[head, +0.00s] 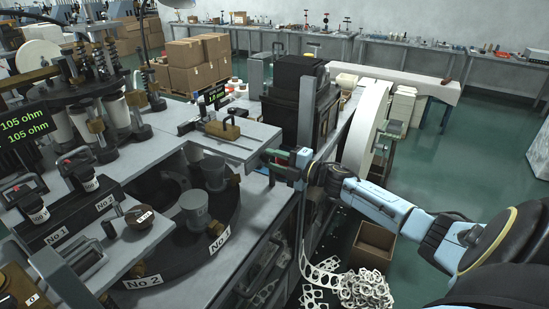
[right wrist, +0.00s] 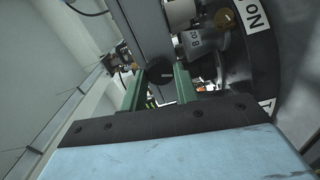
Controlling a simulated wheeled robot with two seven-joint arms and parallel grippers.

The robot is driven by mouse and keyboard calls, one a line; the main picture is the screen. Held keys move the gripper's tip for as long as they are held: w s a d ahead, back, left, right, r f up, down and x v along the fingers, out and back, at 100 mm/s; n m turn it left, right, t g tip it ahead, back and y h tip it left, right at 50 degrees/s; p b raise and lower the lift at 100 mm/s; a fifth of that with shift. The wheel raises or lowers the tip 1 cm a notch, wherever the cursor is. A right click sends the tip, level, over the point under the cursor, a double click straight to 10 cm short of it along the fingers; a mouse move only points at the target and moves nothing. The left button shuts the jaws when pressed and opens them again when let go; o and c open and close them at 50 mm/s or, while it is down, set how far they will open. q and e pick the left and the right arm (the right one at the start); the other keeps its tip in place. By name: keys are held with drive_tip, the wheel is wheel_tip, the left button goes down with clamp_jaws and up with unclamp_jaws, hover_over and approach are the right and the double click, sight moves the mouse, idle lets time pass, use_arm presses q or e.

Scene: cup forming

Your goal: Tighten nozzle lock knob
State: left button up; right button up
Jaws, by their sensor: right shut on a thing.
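My right gripper (head: 270,160) reaches in from the right, at the right edge of the machine's grey top plate (head: 238,138). Its green fingers show in the right wrist view (right wrist: 160,85), one on each side of a small round black knob (right wrist: 160,73) on a grey metal bar. The gripper is shut on this knob, which I take to be the nozzle lock knob. In the head view the fingers hide the knob. My left gripper is not in view.
A brass-coloured block (head: 222,130) sits on the top plate. Below it is a dark turntable (head: 190,240) with grey cup moulds (head: 197,210). A cardboard box (head: 372,245) and a pile of white scrap rings (head: 362,290) are on the floor below my right arm.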

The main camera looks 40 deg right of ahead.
idle(0.3)
drive_tip(key=o, duration=1)
drive_tip(key=shift+c, duration=0.2)
drive_tip(key=shift+s, duration=0.1)
drive_tip(key=b+v, duration=0.1)
drive_tip(key=v, duration=1.2)
drive_tip(key=shift+s+m, duration=0.15)
drive_tip(key=shift+m, duration=0.15)
